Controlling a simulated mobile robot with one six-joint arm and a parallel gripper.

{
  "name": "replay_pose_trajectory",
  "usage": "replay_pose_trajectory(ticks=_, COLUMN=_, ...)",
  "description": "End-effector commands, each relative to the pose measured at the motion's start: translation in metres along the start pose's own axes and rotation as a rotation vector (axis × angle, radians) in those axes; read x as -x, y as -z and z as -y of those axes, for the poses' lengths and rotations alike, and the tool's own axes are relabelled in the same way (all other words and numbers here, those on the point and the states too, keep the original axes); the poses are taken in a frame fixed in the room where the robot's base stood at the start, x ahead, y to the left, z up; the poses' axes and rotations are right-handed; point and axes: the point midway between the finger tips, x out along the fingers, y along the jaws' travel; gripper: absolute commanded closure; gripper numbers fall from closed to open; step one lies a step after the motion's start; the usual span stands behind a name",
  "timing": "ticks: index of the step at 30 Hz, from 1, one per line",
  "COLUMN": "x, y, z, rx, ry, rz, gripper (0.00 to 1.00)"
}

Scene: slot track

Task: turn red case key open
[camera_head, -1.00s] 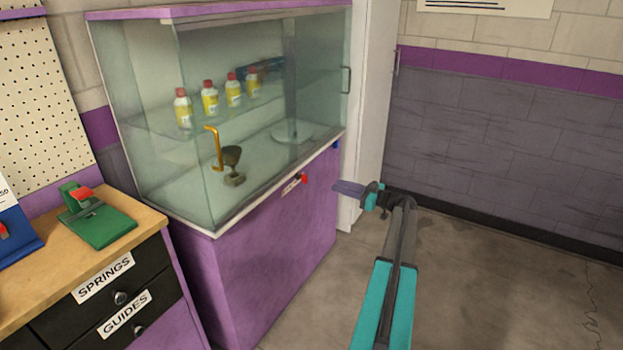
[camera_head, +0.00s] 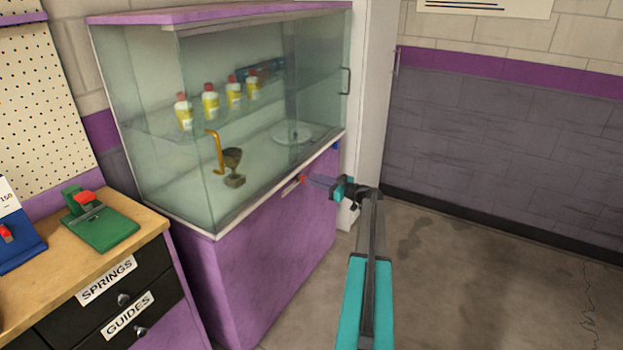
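The red case key (camera_head: 302,179) is a small red piece on the front of the purple case base, just below the glass. The glass display case (camera_head: 225,60) stands on the purple base (camera_head: 260,270). Its glass front looks closed.
A blue piece (camera_head: 336,145) is at the right end of the case rim. The case holds several bottles (camera_head: 210,101), a trophy cup (camera_head: 233,165) and a white disc (camera_head: 291,133). A wooden-topped drawer bench (camera_head: 140,225) stands at left. The floor at right is clear.

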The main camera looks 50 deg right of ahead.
Motion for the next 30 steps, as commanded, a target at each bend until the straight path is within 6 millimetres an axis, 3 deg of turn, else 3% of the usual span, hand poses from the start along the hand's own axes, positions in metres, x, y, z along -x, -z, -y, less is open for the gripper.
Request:
replay_pose_trajectory(ticks=6, x=-0.014, y=0.0, z=0.0, rx=0.0, ry=0.0, rz=0.0, gripper=0.75)
replay_pose_trajectory(ticks=15, x=-0.015, y=0.0, z=0.0, rx=-0.001, ry=-0.001, rz=0.0, gripper=0.75)
replay_pose_trajectory(ticks=16, x=-0.015, y=0.0, z=0.0, rx=-0.001, ry=-0.001, rz=0.0, gripper=0.77)
replay_pose_trajectory(ticks=20, x=-0.015, y=0.0, z=0.0, rx=-0.001, ry=-0.001, rz=0.0, gripper=0.99)
replay_pose_trajectory(ticks=30, x=-0.015, y=-0.001, z=0.0, rx=-0.009, ry=0.0, rz=0.0, gripper=1.0)
